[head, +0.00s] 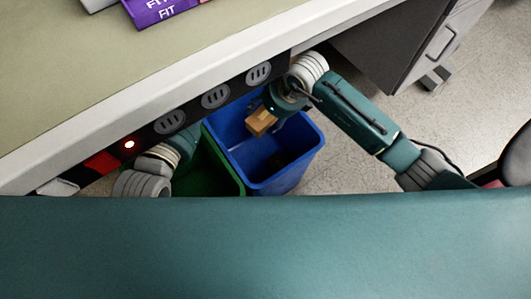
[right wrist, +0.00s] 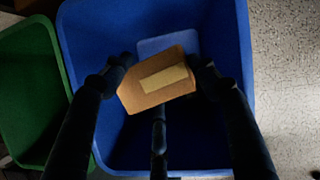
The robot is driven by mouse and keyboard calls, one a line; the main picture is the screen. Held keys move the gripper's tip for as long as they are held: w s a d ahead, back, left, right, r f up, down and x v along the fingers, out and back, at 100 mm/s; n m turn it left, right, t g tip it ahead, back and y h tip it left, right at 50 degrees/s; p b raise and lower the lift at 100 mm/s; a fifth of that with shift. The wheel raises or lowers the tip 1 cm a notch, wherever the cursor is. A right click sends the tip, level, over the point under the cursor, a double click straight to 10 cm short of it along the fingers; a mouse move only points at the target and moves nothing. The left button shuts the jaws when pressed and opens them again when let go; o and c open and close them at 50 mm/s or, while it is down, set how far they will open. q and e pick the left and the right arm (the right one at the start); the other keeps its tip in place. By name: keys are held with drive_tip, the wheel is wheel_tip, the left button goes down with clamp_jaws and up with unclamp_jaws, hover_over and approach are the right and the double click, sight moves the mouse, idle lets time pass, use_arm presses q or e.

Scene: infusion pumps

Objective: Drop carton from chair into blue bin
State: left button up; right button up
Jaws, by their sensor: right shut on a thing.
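The carton (head: 261,121) is small and brown with a pale label. My right gripper (head: 275,112) is shut on it and holds it over the mouth of the blue bin (head: 301,165). In the right wrist view the carton (right wrist: 155,80) sits between the fingers of the right gripper (right wrist: 160,78), with the open blue bin (right wrist: 240,60) around and below it. My left arm shows near the green bin in the head view, but its gripper's fingers cannot be seen. No carton shows on the chair (head: 517,155), of which only a part is in view at the right edge.
A green bin (head: 238,177) stands left of the blue bin, touching or nearly so. The desk (head: 130,95) overhangs at the upper left, with purple boxes (head: 155,10) on it. A dark cabinet (head: 395,50) stands behind.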

drive_tip(key=shift+f, duration=0.1)
drive_tip(key=o, duration=1)
